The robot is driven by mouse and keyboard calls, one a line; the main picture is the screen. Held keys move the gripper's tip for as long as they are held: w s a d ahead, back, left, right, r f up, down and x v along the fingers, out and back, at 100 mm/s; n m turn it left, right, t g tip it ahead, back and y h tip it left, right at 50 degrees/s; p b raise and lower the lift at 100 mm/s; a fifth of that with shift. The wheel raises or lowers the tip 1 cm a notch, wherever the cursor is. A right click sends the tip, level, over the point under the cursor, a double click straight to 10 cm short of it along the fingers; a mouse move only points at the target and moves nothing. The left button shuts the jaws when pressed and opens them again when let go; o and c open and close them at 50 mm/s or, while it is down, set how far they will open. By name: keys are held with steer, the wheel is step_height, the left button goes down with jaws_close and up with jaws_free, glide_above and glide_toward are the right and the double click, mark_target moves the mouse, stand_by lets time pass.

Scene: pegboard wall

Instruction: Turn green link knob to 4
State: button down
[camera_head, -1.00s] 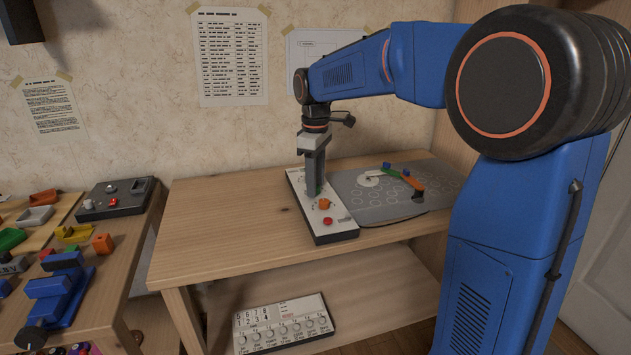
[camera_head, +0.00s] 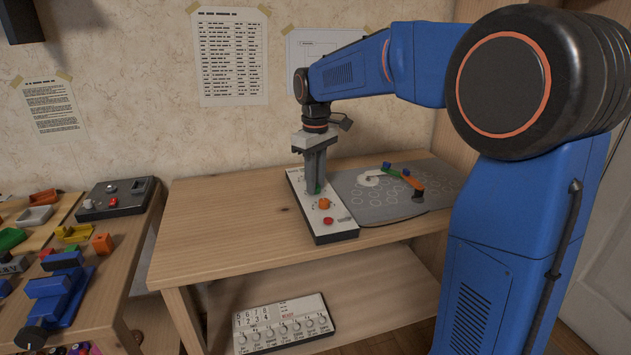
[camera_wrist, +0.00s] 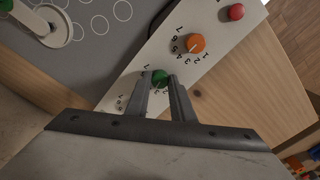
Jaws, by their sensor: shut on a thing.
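The green knob (camera_wrist: 160,79) is on a white panel (camera_wrist: 208,66) in the wrist view, between the two fingers of my gripper (camera_wrist: 163,84). Dark numbers ring the knob, partly hidden by the fingers. In the head view my gripper (camera_head: 316,186) points straight down at the panel (camera_head: 337,232), and a bit of the green knob (camera_head: 317,188) shows at its tips. The gripper is shut on the green knob. Which number the knob points to cannot be made out.
An orange knob (camera_head: 324,203) and a red button (camera_head: 328,221) are on the same panel, nearer its front end. A grey board (camera_head: 385,205) with a coloured linkage (camera_head: 404,177) lies to the right. The table's left part (camera_head: 220,220) is clear.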

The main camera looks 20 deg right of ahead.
steer(key=shift+m, duration=1)
steer(key=c, duration=1.5)
jaws_free()
steer(key=shift+c, duration=0.2)
step_height(320, 180, up, 18)
steer(key=shift+f, duration=0.25)
steer(key=shift+s, duration=0.1)
